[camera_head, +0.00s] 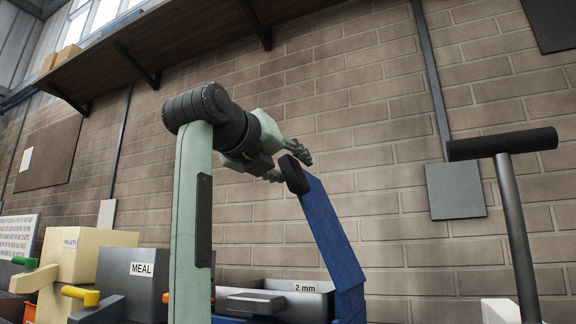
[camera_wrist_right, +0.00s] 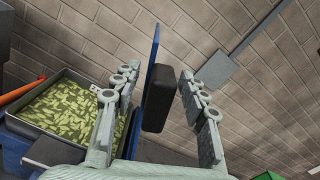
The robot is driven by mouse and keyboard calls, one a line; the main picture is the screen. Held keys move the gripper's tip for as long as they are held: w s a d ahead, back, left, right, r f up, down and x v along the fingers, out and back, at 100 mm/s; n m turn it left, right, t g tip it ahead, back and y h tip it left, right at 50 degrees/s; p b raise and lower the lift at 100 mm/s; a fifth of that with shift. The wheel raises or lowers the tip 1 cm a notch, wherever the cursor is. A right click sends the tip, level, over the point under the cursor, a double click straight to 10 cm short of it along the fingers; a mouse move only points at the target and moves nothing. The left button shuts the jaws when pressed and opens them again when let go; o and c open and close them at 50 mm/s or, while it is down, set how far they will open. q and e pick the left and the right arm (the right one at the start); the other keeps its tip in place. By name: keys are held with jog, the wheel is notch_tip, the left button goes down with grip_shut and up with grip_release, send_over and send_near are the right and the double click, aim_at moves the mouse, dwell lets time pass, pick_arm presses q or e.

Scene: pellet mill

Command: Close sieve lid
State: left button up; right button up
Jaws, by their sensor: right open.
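The blue sieve lid (camera_head: 332,240) stands raised and tilted at the right side of the sieve box, labelled "2 mm" (camera_head: 305,288). Its black handle (camera_head: 294,175) is at the lid's upper end. My right gripper (camera_head: 291,164) is open at the handle. In the right wrist view, the black handle (camera_wrist_right: 157,100) lies between the two spread fingers, with a visible gap to the right finger. The lid shows there edge-on as a thin blue strip (camera_wrist_right: 152,50). The open sieve tray (camera_wrist_right: 25,122) holds green pellets. My left gripper is out of view.
A grey bin labelled "MEAL" (camera_head: 133,283) and a cream box labelled "PELLETS" (camera_head: 88,256) stand at the left. A dark T-handled post (camera_head: 515,220) rises at the right. A brick wall (camera_head: 380,190) is behind, with a shelf (camera_head: 180,40) above.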

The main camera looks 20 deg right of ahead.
jog(key=v, duration=1.2)
jog(key=shift+s, duration=0.1)
